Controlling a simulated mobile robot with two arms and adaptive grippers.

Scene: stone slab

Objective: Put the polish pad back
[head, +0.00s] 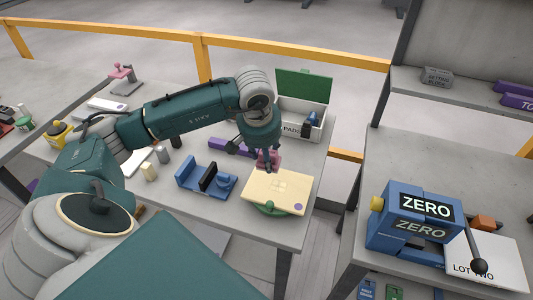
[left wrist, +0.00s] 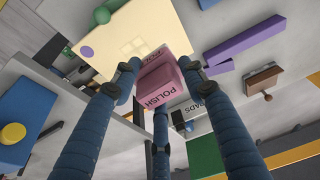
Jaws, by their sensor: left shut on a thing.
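The polish pad is a pink block marked POLISH (left wrist: 163,82); in the head view it shows (head: 265,156) above the back-left edge of a cream board. My left gripper (head: 268,160) is shut on it, with its blue fingers around the block in the left wrist view (left wrist: 158,92). The white box marked PADS (head: 314,133) stands open behind and to the right of the gripper, its green lid (head: 303,86) raised. Part of the box's inside is hidden. My right gripper is out of view.
The cream board (head: 275,192) rests on a green round base (head: 269,209) near the slab's right edge. A blue holder (head: 204,181) and purple bar (head: 229,147) lie left of it. A blue ZERO device (head: 412,218) stands on the separate right table.

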